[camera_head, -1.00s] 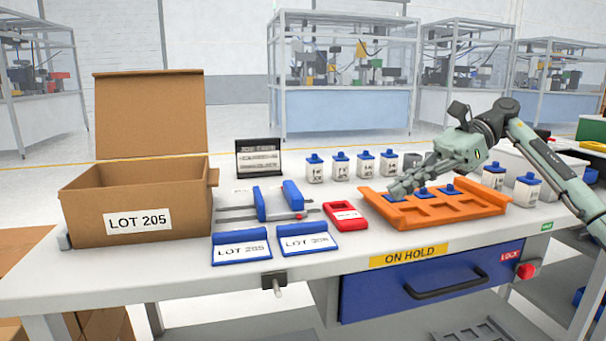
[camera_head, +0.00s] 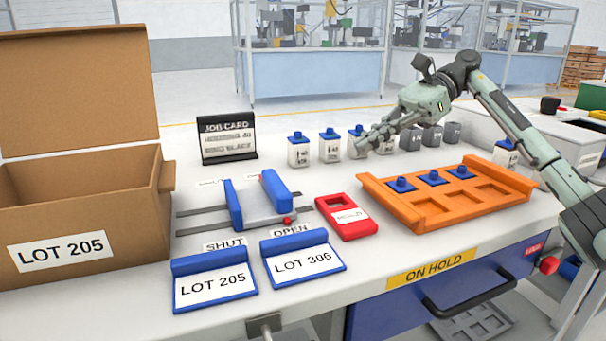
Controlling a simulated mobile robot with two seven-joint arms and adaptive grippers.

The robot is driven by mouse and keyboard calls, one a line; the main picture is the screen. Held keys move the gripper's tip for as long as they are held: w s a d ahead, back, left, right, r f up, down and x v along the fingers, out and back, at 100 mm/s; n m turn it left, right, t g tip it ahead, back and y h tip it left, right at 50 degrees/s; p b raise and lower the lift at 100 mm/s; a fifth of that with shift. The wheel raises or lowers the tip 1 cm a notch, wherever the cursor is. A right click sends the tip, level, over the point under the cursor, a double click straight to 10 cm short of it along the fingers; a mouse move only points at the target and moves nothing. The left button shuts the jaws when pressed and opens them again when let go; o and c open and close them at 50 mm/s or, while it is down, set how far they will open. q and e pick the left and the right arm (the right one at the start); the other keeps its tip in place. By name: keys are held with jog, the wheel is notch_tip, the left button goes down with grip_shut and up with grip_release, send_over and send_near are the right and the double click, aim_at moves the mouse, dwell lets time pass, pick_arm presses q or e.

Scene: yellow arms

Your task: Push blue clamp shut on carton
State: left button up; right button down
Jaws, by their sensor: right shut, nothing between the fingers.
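The blue clamp (camera_head: 234,206) stands on the table as two upright blue jaws with a grey bed between them, on grey rails, with a red knob at its front right. The jaws are apart and no carton shows between them. The large brown carton (camera_head: 88,210), labelled LOT 205, stands open at the left, apart from the clamp. My right gripper (camera_head: 364,144) is shut and empty, to the right of and behind the clamp, by the white blue-capped containers (camera_head: 330,147). It touches neither clamp nor carton. My left gripper is out of view.
A red frame (camera_head: 347,217) and an orange tray (camera_head: 420,216) holding blue-topped pieces stand right of the clamp. Blue plates marked LOT 205 (camera_head: 213,284) and LOT 306 (camera_head: 302,262) lie in front, below SHUT and OPEN labels. A job card (camera_head: 228,139) stands behind.

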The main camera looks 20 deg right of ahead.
jog(key=shift+a+f, duration=0.3)
jog(key=shift+a, duration=0.15)
jog(key=x, duration=0.8)
jog(key=shift+a+p, duration=0.2)
jog(key=shift+p, duration=0.1)
jog(key=a, duration=0.3)
jog(key=shift+a+f+p, duration=0.15)
jog(key=shift+a+p, duration=0.15)
jog(key=shift+p, duration=0.05)
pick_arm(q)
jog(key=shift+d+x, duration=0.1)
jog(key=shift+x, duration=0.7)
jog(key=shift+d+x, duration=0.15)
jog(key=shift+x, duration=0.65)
pick_arm(e)
jog(key=shift+a, duration=0.45)
